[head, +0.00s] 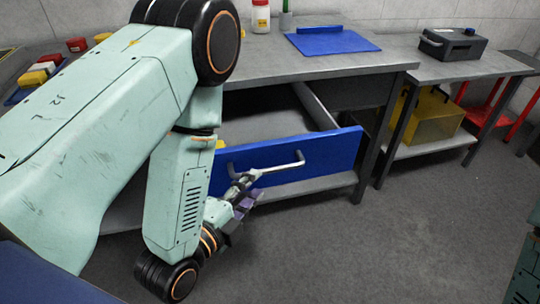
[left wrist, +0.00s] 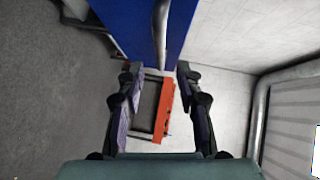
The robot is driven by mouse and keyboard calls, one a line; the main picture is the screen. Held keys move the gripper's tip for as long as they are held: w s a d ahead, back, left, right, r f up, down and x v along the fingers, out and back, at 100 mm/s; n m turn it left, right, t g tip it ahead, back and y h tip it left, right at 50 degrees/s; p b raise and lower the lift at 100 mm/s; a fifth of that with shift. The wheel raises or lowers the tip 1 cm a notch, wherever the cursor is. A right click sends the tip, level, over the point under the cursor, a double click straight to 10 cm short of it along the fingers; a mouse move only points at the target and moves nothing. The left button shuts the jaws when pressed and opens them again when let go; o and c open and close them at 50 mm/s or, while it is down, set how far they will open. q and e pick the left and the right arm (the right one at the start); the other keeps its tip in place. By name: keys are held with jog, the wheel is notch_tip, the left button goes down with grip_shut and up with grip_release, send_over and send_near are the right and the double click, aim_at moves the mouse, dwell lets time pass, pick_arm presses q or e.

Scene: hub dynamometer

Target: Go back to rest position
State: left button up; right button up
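My left gripper (head: 241,183) is beside the left end of the metal bar handle (head: 272,168) on the blue drawer front (head: 325,150). The drawer is pulled out from under the grey workbench. In the left wrist view, my left gripper (left wrist: 157,70) has its two dark fingers wide apart with nothing gripped between them. The handle (left wrist: 160,28) shows at the top, its near end close to the fingertip gap. I cannot tell whether a finger touches it. My right gripper is out of view.
The workbench (head: 345,67) carries a blue mat (head: 332,41) and a white bottle with a red cap (head: 261,17). A side table (head: 462,67) holds a dark box (head: 453,44), with a yellow bin (head: 433,117) below. Red and yellow blocks lie at far left.

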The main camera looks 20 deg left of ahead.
pick_arm(q)
jog(key=s+a+f+n+g+y, duration=0.1)
jog(key=s+f+n+g, duration=0.25)
jog(key=f+n, duration=0.2)
jog(key=s+a+f+n+g+y, duration=0.1)
jog(key=s+f+n+g, duration=0.3)
jog(key=f, duration=0.3)
jog(key=s+a+f+n+g, duration=0.1)
jog(key=s+f+n+g, duration=0.1)
jog(key=s, duration=0.3)
jog(key=s+a+f+n+g+y+p, duration=0.1)
jog(key=s+f+n+g, duration=0.1)
jog(key=s+n+g, duration=0.1)
jog(key=s+a+f+n+g, duration=0.1)
jog(key=s+f+n+g, duration=0.1)
jog(key=s, duration=0.6)
jog(key=shift+f+n+g, duration=0.25)
jog(key=shift+n+g, duration=0.5)
jog(key=shift+n, duration=0.5)
